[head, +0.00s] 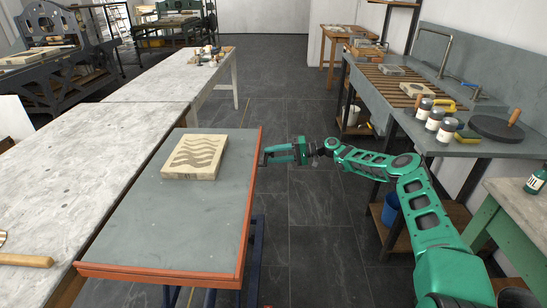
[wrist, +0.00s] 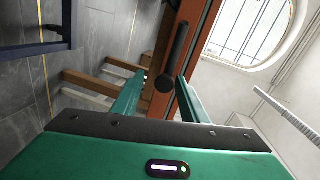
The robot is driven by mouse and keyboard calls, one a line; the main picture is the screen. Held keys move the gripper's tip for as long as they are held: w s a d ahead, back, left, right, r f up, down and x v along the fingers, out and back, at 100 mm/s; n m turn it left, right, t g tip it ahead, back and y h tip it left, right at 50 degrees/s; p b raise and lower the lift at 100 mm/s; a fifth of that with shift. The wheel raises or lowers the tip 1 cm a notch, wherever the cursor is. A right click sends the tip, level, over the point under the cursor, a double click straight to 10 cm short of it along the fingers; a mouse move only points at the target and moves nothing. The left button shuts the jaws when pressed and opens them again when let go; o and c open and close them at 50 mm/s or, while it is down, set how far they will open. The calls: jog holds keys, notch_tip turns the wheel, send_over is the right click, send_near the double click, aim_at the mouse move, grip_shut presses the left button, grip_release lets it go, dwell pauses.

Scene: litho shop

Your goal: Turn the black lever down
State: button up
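The black lever (wrist: 174,54) shows in the wrist view as a dark rod with a rounded end, in front of a red-orange table edge (wrist: 188,20). My gripper (wrist: 158,82) has its two green fingers apart. The lever's rounded end lies between them in the picture, closer to the right finger; I cannot tell whether they touch. In the head view my gripper (head: 266,155) is at the right edge of the grey-topped table (head: 150,235) with the red-orange rim. The lever cannot be made out clearly there.
A pale block with a wavy pattern (head: 195,157) lies on the grey table. A worn long table (head: 85,145) adjoins it on the left. A bench with jars (head: 435,120) stands at the right. The dark floor (head: 310,235) between is clear.

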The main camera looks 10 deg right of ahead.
jog(key=v, duration=1.1)
jog(key=shift+f, duration=0.1)
